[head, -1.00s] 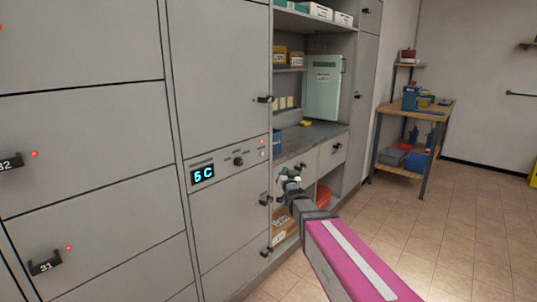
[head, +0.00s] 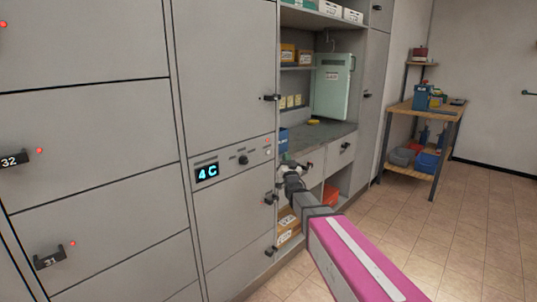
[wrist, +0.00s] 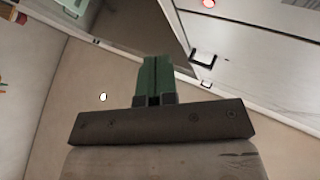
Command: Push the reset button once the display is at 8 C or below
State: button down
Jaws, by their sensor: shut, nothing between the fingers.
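The display (head: 206,173) on the grey cabinet panel reads 4 C in blue digits. A dark knob (head: 243,160) sits to its right. A small pale round button (head: 268,152) is near the panel's right edge, below a small red light; its label is too small to read. My gripper (head: 283,164) is just right of and below that button in the head view, apart from it as far as I can see. Its green fingers (wrist: 155,78) are shut and empty in the wrist view. A small white disc (wrist: 103,97) shows left of them; I cannot tell whether it is the button.
Grey lockers with black handles and red lights fill the left. Handles (head: 270,198) stick out close to my gripper. An open shelf bay with a counter (head: 330,130) and a pale green box (head: 333,86) lies behind. A workbench (head: 425,107) stands right; floor in front is clear.

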jog(key=shift+w+a, duration=1.15)
jog(key=shift+a, duration=0.3)
jog(key=shift+w+a, duration=1.1)
jog(key=shift+a, duration=0.3)
jog(key=shift+w, duration=0.1)
jog(key=shift+w+a, duration=0.15)
jog(key=shift+a, duration=0.15)
jog(key=shift+w+a, duration=0.25)
jog(key=shift+a, duration=0.05)
dwell(0.7)
dwell(0.3)
jog(key=shift+s+d, duration=0.5)
jog(key=shift+d, duration=0.15)
jog(key=shift+s, duration=0.1)
jog(key=s+d, duration=0.1)
jog(key=d, duration=0.1)
jog(key=s+d, duration=0.2)
dwell(0.5)
